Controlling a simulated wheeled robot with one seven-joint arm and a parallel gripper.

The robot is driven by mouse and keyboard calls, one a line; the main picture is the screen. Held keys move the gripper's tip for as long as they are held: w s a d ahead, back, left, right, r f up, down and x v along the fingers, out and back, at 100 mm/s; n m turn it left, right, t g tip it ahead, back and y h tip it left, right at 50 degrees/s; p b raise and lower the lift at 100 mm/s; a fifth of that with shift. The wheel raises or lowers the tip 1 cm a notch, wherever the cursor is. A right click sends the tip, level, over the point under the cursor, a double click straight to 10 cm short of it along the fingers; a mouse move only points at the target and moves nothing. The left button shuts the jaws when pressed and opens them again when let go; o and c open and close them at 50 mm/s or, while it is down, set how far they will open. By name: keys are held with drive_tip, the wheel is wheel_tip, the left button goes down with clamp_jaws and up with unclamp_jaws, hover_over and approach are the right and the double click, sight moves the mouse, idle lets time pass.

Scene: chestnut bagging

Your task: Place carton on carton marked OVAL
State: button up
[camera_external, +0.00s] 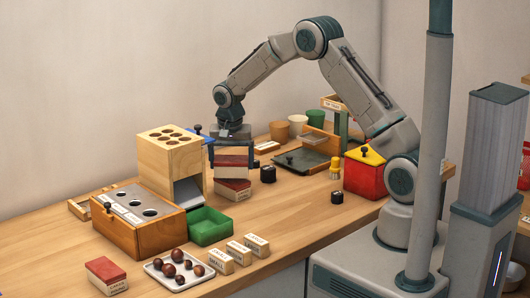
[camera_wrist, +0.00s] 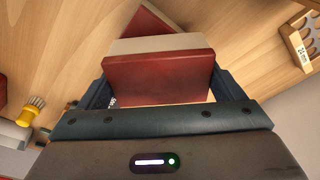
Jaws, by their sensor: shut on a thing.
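My gripper (camera_external: 232,158) points down and is shut on a red-topped carton (camera_external: 232,168) with a pale lower side. The held carton (camera_wrist: 158,76) fills the space between the fingers in the wrist view. Another red and cream carton (camera_external: 233,186) stands on the table just below it. In the wrist view this lower carton (camera_wrist: 148,22) shows behind the held one, turned at an angle to it. I cannot tell whether the two touch. The lower carton's marking is not readable. A third red-topped carton (camera_external: 106,272) with an unreadable label lies at the front left.
A wooden box with holes (camera_external: 172,160) and a green tray (camera_external: 209,224) stand left of the cartons. A white tray of chestnuts (camera_external: 160,274) and small labelled blocks (camera_external: 239,252) lie in front. Black knobs (camera_external: 267,173) and a red-yellow box (camera_external: 364,174) are to the right.

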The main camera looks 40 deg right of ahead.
drive_tip(key=shift+f, duration=0.55)
drive_tip(key=shift+f, duration=0.2)
drive_tip(key=o, duration=0.8)
drive_tip(key=shift+o, duration=0.2)
drive_tip(key=shift+r, duration=0.1)
